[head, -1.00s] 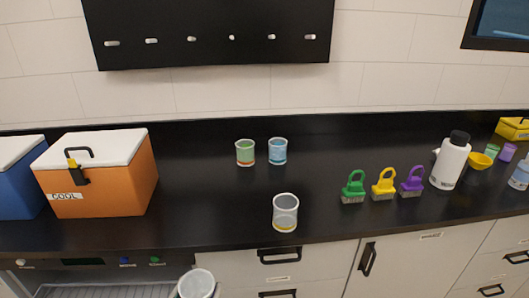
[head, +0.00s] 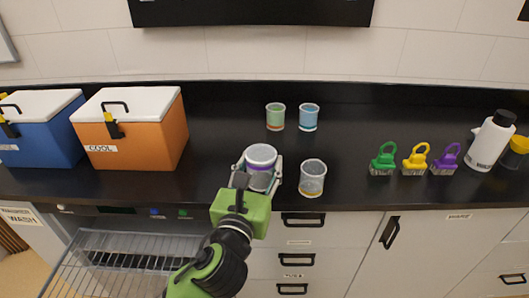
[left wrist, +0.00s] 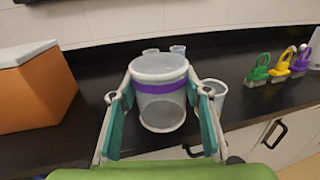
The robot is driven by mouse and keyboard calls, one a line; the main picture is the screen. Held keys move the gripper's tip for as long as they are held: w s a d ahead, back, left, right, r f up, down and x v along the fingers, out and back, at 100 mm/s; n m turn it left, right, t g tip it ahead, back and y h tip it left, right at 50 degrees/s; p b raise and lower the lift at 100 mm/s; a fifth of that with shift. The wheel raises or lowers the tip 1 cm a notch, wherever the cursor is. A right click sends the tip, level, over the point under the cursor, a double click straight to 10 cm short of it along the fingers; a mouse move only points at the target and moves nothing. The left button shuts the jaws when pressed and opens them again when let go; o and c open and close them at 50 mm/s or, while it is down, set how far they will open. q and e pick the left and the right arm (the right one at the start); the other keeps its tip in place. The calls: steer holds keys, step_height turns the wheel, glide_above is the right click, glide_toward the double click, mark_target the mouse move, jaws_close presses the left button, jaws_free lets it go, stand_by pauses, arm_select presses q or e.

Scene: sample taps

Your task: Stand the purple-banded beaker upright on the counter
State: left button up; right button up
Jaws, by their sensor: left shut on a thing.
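The purple-banded beaker (head: 262,180) is clear with a pale rim, near the counter's front edge. My left gripper (head: 259,171) is shut around its sides. In the left wrist view the beaker (left wrist: 162,111) stands between the two fingers (left wrist: 162,98), its axis close to vertical. Its purple band is near the upper end, while the yellow-banded beaker (head: 313,178) to its right has its band near the bottom. The upper end looks like a pale closed disc, which suggests it is upside down. I cannot tell whether its lower end touches the black counter (head: 350,185).
Green (head: 275,117) and blue (head: 309,117) beakers stand behind. An orange cooler (head: 140,140) is at left. Green (head: 384,160), yellow (head: 416,160) and purple (head: 446,160) brushes and a white bottle (head: 490,142) are at right. An open wire rack (head: 120,255) lies below the counter.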

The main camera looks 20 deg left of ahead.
arm_select(q)
steer(key=shift+w+d+r+h, duration=0.3)
steer(key=shift+w+d+r, duration=0.25)
steer(key=shift+w+r, duration=0.15)
steer(key=w+a+f, duration=0.1)
steer(key=w+f, duration=0.2)
steer(key=w, duration=0.1)
steer(key=w+a+f, duration=0.2)
steer(key=w+f, duration=0.1)
steer(key=w, duration=0.1)
steer(key=w+a+f+b, duration=0.1)
steer(key=w+f, duration=0.2)
steer(key=w, duration=0.1)
steer(key=shift+a, duration=0.25)
steer(key=f, duration=0.1)
steer(key=w+f, duration=0.1)
steer(key=f, duration=0.1)
steer(key=shift+a+f, duration=0.15)
steer(key=shift+f, duration=0.15)
steer(key=shift+f, duration=0.15)
